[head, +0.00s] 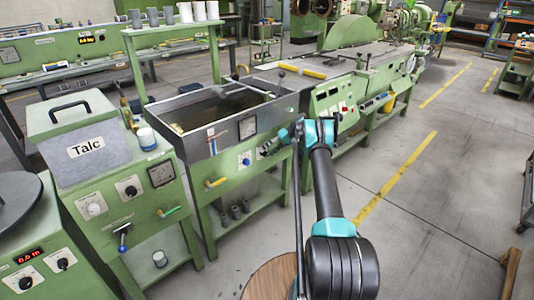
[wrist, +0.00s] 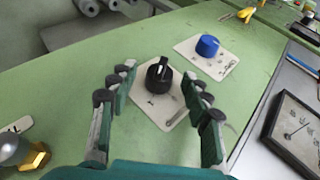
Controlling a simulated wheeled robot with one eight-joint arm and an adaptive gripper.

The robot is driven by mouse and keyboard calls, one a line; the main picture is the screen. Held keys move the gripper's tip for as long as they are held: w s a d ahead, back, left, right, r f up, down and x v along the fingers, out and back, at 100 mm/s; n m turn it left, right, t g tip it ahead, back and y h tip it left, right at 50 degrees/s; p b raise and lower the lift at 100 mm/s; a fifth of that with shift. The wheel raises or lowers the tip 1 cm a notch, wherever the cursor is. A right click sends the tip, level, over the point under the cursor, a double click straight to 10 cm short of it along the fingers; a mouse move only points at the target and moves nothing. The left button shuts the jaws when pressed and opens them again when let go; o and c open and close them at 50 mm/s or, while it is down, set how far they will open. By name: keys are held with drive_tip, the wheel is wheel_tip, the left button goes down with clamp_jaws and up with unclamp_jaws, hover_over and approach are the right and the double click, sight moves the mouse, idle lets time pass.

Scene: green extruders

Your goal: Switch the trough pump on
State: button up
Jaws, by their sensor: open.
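The metal trough (head: 190,150) is set in a green bench in the head view. Its green front panel (wrist: 85,80) fills much of the wrist view. A black rotary knob (wrist: 158,76) with a white pointer mark sits on a pale plate there. A blue knob (wrist: 207,46) sits on a second plate beside it, and also shows in the head view (head: 246,161). I cannot read which one is marked for the pump. My gripper (wrist: 160,88) is open, its fingers either side of the black knob, apparently not touching it. In the head view my gripper hides the black knob.
A square dial gauge (wrist: 299,124) is at the right of the wrist view, a brass fitting (wrist: 36,160) at lower left. In the head view a Talc box (head: 85,135) stands left of the trough and a machine bench (head: 345,85) right.

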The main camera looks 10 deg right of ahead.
drive_tip(key=v, duration=0.6)
drive_tip(key=shift+d+r, duration=0.25)
drive_tip(key=shift+d, duration=0.05)
drive_tip(key=s+a+r+m+t+h, duration=0.1)
drive_tip(key=s+r, duration=0.2)
drive_tip(key=r, duration=0.3)
drive_tip(key=s+a+r+m+h, duration=0.1)
drive_tip(key=s+a+r+h, duration=0.15)
drive_tip(key=r, duration=0.25)
drive_tip(key=s+a+r+m+t+h, duration=0.1)
drive_tip(key=s+r, duration=0.3)
drive_tip(key=s, duration=0.4)
drive_tip(key=s+r+t+h, duration=0.1)
drive_tip(key=s+r, duration=0.3)
drive_tip(key=s, duration=0.4)
drive_tip(key=s+d+f+t+h, duration=0.1)
drive_tip(key=s+f+h, duration=0.1)
drive_tip(key=s, duration=1.6)
drive_tip(key=s+d+f+m+t+h, duration=0.1)
drive_tip(key=s+f, duration=0.3)
drive_tip(key=s, duration=1.4)
drive_tip(key=shift+s+f+m+t+h, duration=0.2)
drive_tip(key=shift+m+t+h, duration=0.1)
drive_tip(key=shift+h, duration=0.55)
